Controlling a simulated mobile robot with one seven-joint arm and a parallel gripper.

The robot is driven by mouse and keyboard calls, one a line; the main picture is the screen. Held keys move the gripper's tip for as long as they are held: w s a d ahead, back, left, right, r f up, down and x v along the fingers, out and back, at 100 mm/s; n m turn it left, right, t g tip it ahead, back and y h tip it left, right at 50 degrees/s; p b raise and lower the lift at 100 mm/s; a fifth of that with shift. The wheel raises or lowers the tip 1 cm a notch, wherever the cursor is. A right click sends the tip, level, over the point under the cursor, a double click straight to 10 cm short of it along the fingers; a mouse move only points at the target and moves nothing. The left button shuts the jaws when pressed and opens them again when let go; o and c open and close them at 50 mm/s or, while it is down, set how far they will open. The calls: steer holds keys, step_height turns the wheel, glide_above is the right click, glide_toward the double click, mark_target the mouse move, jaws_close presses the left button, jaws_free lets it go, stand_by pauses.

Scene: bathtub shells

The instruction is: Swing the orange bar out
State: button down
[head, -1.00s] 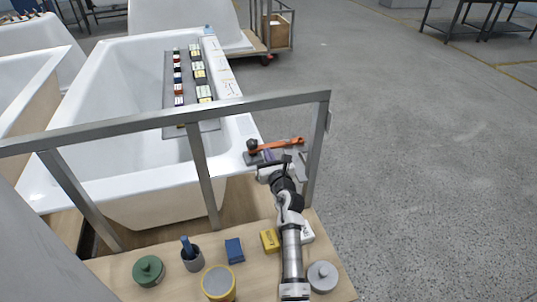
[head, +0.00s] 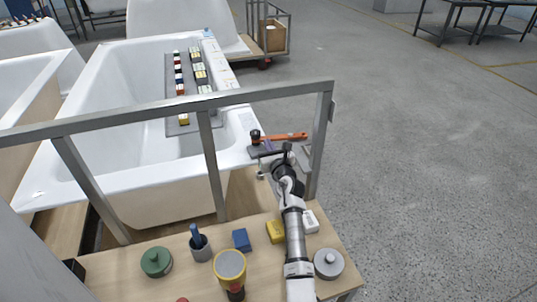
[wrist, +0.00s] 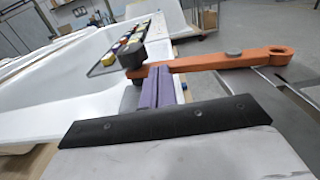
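The orange bar (head: 285,137) lies across the near right corner of the white bathtub (head: 135,190), its right end sticking out past the tub's side. A dark knob (head: 255,136) stands at its left end. In the wrist view the bar (wrist: 225,62) runs from the dark knob (wrist: 132,55) to a holed end at the right, with a grey round button on top. My gripper (wrist: 155,70) has its purple fingers close together, with no bar visible between them. Their tips overlap the bar's left part beside the knob; whether they touch it I cannot tell. It also shows in the head view (head: 268,147).
A grey metal rail (head: 160,113) crosses above the near tub edge; its right post (head: 320,140) stands beside my arm. A wooden bench (head: 130,275) carries tins, a blue block (head: 242,240) and a yellow block (head: 275,231). A tray of small blocks (head: 175,75) spans the tub. Open floor lies right.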

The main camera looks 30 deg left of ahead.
steer(key=shift+p+x, duration=0.3)
steer(key=shift+x, duration=1.35)
steer(key=shift+s+a, duration=0.1)
